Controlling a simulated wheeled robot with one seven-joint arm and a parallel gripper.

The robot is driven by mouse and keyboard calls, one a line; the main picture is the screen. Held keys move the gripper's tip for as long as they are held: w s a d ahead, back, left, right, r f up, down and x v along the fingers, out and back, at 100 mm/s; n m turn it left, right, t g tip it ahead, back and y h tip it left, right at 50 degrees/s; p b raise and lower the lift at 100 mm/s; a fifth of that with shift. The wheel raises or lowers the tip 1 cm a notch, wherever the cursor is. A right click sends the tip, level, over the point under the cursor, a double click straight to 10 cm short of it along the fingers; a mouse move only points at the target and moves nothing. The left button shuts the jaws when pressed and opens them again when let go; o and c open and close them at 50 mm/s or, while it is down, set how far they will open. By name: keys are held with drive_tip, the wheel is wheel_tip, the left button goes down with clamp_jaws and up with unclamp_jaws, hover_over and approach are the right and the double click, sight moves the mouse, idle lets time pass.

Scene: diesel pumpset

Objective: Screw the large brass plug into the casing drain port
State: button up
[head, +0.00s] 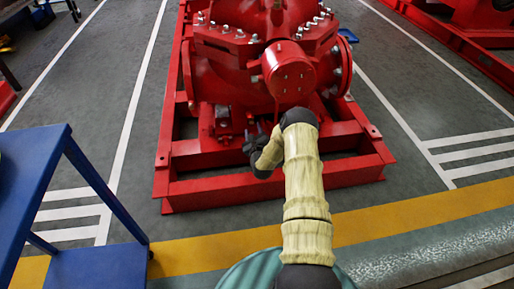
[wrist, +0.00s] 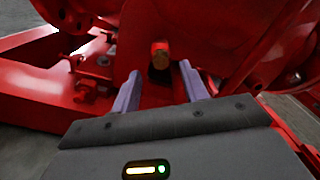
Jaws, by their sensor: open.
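In the wrist view, a small brass-coloured round piece (wrist: 160,62) shows at the red pump casing (wrist: 215,30). It looks like the large brass plug at the drain port, but I cannot tell how far in it sits. My gripper (wrist: 160,72) is open, its two pale fingers to the left and right of the brass piece. I cannot tell whether they touch it. In the head view, my gripper (head: 256,132) is low at the front of the casing (head: 228,75). The plug and port cannot be made out there.
The pump stands on a red base frame (head: 225,192), whose beams surround the low space near my gripper. A blue cart (head: 100,190) stands at the left. More red machinery (head: 470,45) is at the back right.

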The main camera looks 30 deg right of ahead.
drive_tip(key=p+v, duration=0.5)
drive_tip(key=v, duration=0.8)
drive_tip(key=shift+s+a, duration=0.15)
drive_tip(key=shift+r, duration=0.1)
